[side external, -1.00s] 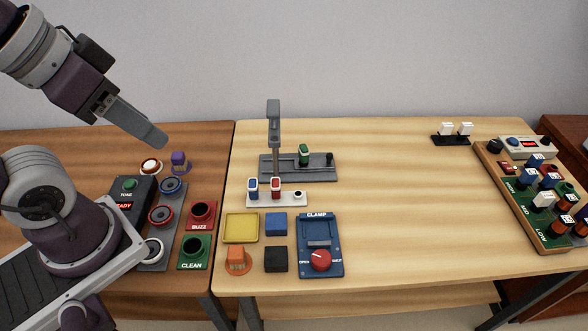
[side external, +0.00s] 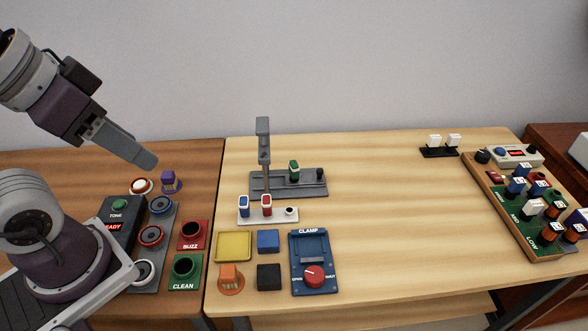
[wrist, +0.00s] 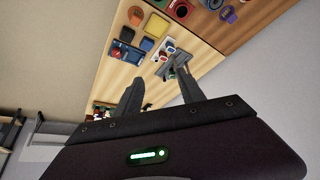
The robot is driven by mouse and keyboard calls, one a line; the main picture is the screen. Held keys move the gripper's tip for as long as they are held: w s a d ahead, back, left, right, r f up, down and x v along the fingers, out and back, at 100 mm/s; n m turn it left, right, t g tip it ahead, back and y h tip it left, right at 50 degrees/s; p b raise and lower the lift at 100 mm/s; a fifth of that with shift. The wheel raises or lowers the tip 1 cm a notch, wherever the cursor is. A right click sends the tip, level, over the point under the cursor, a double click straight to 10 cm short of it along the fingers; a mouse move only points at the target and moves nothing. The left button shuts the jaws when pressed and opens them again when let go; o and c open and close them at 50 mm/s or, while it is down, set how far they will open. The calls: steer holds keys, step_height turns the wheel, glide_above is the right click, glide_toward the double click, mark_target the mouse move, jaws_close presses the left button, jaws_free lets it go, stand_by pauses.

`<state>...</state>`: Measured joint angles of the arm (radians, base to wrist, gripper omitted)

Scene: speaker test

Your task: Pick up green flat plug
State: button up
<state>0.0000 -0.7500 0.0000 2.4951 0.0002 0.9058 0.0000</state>
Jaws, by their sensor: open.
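A green plug (side external: 294,170) with a pale marking stands upright on a grey base plate (side external: 315,188) on the light wood table; I take it to be the green flat plug. The plate also carries a tall grey post and a small black knob. My gripper (side external: 150,161) is at the upper left, above the darker table, well to the left of the plug and apart from it. In the wrist view my gripper (wrist: 157,74) has its two fingers spread with nothing held between them. The plug is too small to make out surely there.
A white rack (side external: 278,216) with a blue plug (side external: 244,206) and a red plug (side external: 266,205) stands in front of the plate. The grey post (side external: 264,145) rises left of the green plug. A blue clamp box (side external: 298,286) is nearer. The table's middle right is clear.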

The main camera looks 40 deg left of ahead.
steer(key=w+a+r+n+g, duration=0.2)
steer(key=w+r+n, duration=0.3)
steer(key=w+r, duration=0.75)
steer(key=n+g+y, duration=0.1)
steer(key=n+y, duration=0.3)
steer(key=n, duration=0.3)
glide_above(295, 164)
steer(key=s+d, duration=0.1)
steer(key=d, duration=0.1)
step_height(295, 164, down, 8)
steer(key=f, duration=1.1)
steer(key=a+f, duration=0.1)
steer(key=f, duration=1.1)
steer(key=w+a+f, duration=0.1)
steer(key=f, duration=1.1)
steer(key=shift+a+f, duration=0.2)
jaws_close()
